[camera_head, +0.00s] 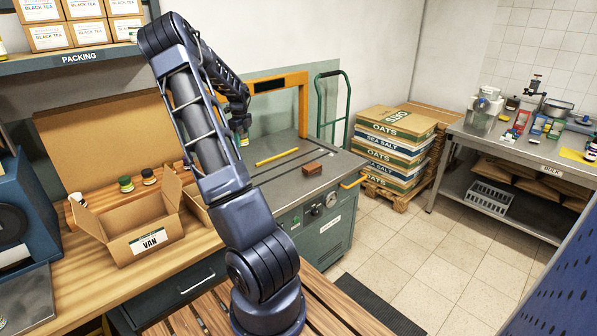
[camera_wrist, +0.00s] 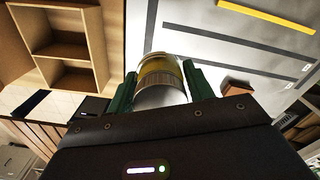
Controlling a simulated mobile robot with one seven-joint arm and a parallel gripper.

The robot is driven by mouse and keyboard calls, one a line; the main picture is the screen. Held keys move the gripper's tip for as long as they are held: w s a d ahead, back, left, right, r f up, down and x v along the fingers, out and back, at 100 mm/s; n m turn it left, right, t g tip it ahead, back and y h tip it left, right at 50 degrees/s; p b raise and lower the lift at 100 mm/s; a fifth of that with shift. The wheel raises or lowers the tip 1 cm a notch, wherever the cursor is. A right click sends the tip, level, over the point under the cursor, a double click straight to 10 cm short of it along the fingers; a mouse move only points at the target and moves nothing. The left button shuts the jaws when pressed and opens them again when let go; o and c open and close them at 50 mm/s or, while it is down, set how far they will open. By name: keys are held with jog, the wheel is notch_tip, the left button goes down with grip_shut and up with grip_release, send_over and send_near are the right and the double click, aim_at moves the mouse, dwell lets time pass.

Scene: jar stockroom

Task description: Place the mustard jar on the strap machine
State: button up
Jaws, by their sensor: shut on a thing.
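My gripper (camera_wrist: 160,84) is shut on a jar with a yellow band and a pale end (camera_wrist: 161,70), held between its two green fingers. In the head view, only a small part of this jar (camera_head: 244,139) shows below my gripper, beside my arm. The strap machine (camera_head: 325,183) is a green cabinet with a grey metal top and an orange arch (camera_head: 305,100). The jar appears to be above the left part of this top, which also lies behind it in the wrist view (camera_wrist: 215,45). Whether it touches cannot be told.
A yellow strip (camera_head: 277,156) and a reddish-brown block (camera_head: 312,169) lie on the machine top. An open VAN carton (camera_head: 140,232) and several jars stand on the wooden bench to the left. Stacked boxes (camera_head: 395,145) are behind right. A steel table (camera_head: 520,150) stands at far right.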

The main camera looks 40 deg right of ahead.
aim_at(268, 184)
jog(key=s+d+m, duration=0.3)
jog(key=s+d, duration=0.4)
jog(key=s, duration=0.1)
notch_tip(268, 184, down, 20)
jog(key=shift+w+a+r, duration=0.1)
jog(key=shift+w+a, duration=0.05)
jog(key=o, duration=1.1)
